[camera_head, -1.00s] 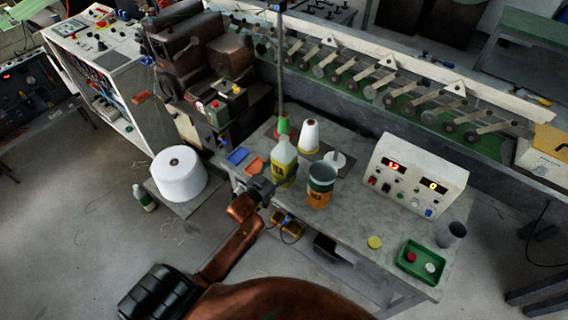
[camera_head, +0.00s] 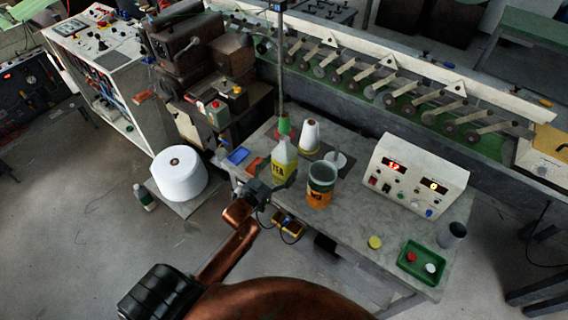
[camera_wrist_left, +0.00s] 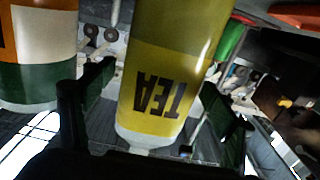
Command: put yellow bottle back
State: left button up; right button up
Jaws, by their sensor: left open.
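The yellow bottle (camera_head: 284,168), with a pale translucent top and dark lettering, stands upright on the grey bench near its left end. In the left wrist view the bottle (camera_wrist_left: 165,75) appears upside down with its TEA label facing the camera. My left gripper (camera_head: 264,189) is at the near left side of the bottle. In the wrist view its two dark fingers are spread, one on each side of the bottle, with gaps visible; contact cannot be told. My right gripper is not in view.
An orange, white and green container (camera_head: 320,185) stands close right of the bottle. It also shows in the wrist view (camera_wrist_left: 38,55). Behind are a white cone (camera_head: 309,136) and a funnel-like white piece. A control box (camera_head: 418,174) and green tray (camera_head: 421,263) are farther right.

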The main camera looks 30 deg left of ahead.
pick_arm(q)
jog(key=s, duration=0.9)
jog(key=shift+s+a, duration=0.35)
jog(key=shift+s, duration=0.05)
jog(key=s+a+f+g+y, duration=0.1)
jog(key=s+f+g, duration=0.2)
jog(key=f, duration=1)
jog(key=s+a+f+g, duration=0.1)
jog(key=s+f+g, duration=0.1)
jog(key=f, duration=1)
jog(key=s+d+f+g, duration=0.1)
jog(key=s+f+g, duration=0.2)
jog(key=s+f, duration=0.55)
jog(key=s+d+f+g, duration=0.15)
jog(key=s+f, duration=0.45)
jog(key=f, duration=0.6)
jog(key=s+d+f+g, duration=0.2)
jog(key=s+f+g, duration=0.2)
jog(key=s, duration=0.9)
jog(key=s+d+f+g, duration=0.2)
jog(key=s+f+g, duration=0.1)
jog(key=s+f, duration=0.7)
jog(key=s, duration=0.4)
jog(key=shift+s+d+f+m+g, duration=0.15)
jog(key=shift+s+f+m+g, duration=0.1)
jog(key=shift+m+g, duration=0.1)
